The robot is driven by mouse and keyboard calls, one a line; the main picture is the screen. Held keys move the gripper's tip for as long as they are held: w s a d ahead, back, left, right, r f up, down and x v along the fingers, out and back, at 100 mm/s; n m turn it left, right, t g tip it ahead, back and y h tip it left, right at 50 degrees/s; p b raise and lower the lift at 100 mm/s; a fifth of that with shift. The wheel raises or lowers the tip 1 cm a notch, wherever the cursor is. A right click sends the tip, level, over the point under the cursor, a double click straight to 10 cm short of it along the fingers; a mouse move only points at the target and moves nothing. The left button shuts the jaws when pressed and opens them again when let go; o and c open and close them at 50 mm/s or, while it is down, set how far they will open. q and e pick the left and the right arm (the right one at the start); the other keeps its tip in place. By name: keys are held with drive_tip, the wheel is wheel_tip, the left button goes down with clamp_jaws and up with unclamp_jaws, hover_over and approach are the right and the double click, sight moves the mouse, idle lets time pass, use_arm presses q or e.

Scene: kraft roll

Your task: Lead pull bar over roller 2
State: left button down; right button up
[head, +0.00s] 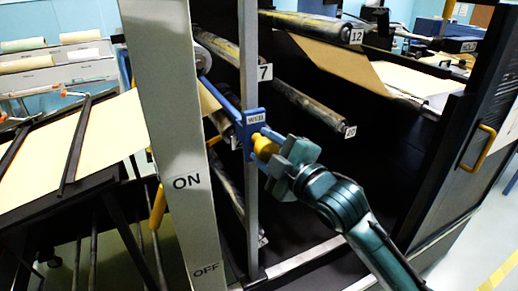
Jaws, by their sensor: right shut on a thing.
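The blue pull bar (255,117) is marked WEB and has a yellow grip (265,146). My right gripper (277,158) is shut on that yellow grip, in front of the dark inside of the machine. A strip of brown paper (208,101) shows behind the bar, beside the grey upright; its join to the bar is partly hidden. No roller in view carries a readable 2. A roller end low in the machine has a small tag (263,241) that I cannot read clearly. My left gripper is not in view.
Rollers tagged 7 (265,72), 10 (350,131) and 12 (356,36) cross the machine. A pale ON/OFF post (175,120) and a thin grey upright (248,205) stand at its front. A dark door with a yellow handle (477,147) is at right. Paper (105,140) lies on the left table.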

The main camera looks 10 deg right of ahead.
drive_tip(key=shift+w+d+f+b, duration=0.25)
drive_tip(key=shift+d+f, duration=0.2)
drive_tip(key=shift+d, duration=0.15)
drive_tip(key=shift+w+d+f+b, duration=0.2)
drive_tip(key=shift+d+f, duration=0.2)
drive_tip(key=shift+d, duration=0.2)
drive_tip(key=shift+w+d+f+b, duration=0.15)
drive_tip(key=shift+d+f+b, duration=0.1)
drive_tip(key=shift+d+f, duration=0.3)
drive_tip(key=shift+w+d+f, duration=0.15)
drive_tip(key=shift+d, duration=0.3)
wheel_tip(320, 180, down, 9)
drive_tip(key=b, duration=0.5)
drive_tip(key=shift+f+b, duration=0.15)
drive_tip(key=shift+b, duration=0.2)
drive_tip(key=shift+d+f, duration=0.1)
drive_tip(key=shift+f, duration=0.1)
drive_tip(key=shift+r, duration=0.15)
